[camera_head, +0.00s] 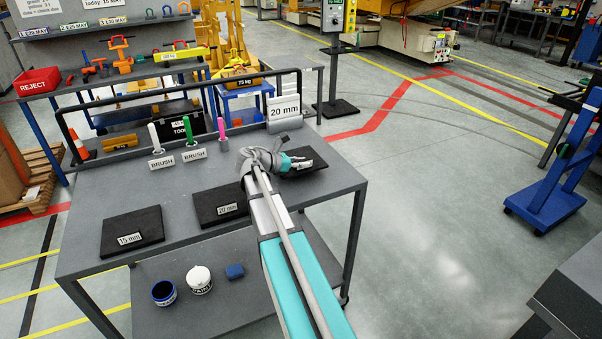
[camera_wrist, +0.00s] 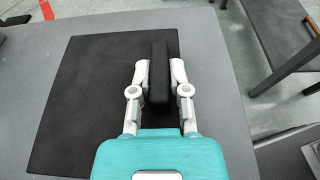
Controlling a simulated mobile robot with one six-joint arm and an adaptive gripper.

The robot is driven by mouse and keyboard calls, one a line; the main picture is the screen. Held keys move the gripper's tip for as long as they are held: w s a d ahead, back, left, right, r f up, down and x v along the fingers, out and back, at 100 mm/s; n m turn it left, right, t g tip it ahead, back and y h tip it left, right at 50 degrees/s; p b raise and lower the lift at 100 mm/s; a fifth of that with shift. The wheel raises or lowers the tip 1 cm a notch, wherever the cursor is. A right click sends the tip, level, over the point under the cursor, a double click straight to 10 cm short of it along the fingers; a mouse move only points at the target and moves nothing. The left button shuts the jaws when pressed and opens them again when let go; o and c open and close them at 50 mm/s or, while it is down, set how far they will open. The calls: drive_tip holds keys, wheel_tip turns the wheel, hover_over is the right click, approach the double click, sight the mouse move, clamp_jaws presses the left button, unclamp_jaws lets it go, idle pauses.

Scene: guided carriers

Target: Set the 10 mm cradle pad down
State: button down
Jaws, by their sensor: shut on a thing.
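My gripper (camera_head: 308,160) is over the right end of the grey table (camera_head: 180,180), above a black mat (camera_head: 318,178). In the wrist view my gripper (camera_wrist: 160,78) is shut on a narrow black pad (camera_wrist: 159,65), held between its two fingers. The pad is over the right part of the black mat (camera_wrist: 80,110). I cannot tell whether it touches the mat. No label shows on the pad, and in the head view I cannot make it out. Any label on this mat is hidden.
A 15 mm mat (camera_head: 132,240) and a 20 mm mat (camera_head: 215,200) lie to the left. Brush holders (camera_head: 194,154) and a 20 mm sign (camera_head: 284,108) stand behind. A blue pot (camera_head: 164,292) and white tin (camera_head: 200,280) are on the lower shelf. Open floor lies right.

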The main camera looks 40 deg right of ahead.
sight(295, 170)
drive_tip(key=shift+w+f+b, duration=0.1)
drive_tip(key=shift+f+b, duration=1.3)
drive_tip(key=shift+f, duration=0.25)
drive_tip(key=shift+f, duration=0.1)
drive_tip(key=c, duration=0.6)
unclamp_jaws()
drive_tip(key=shift+w+a+r, duration=0.1)
drive_tip(key=shift+a+r, duration=0.2)
drive_tip(key=shift+a, duration=0.15)
drive_tip(key=p+v, duration=0.3)
drive_tip(key=v, duration=0.8)
drive_tip(key=shift+p, duration=0.3)
drive_tip(key=shift+f, duration=0.1)
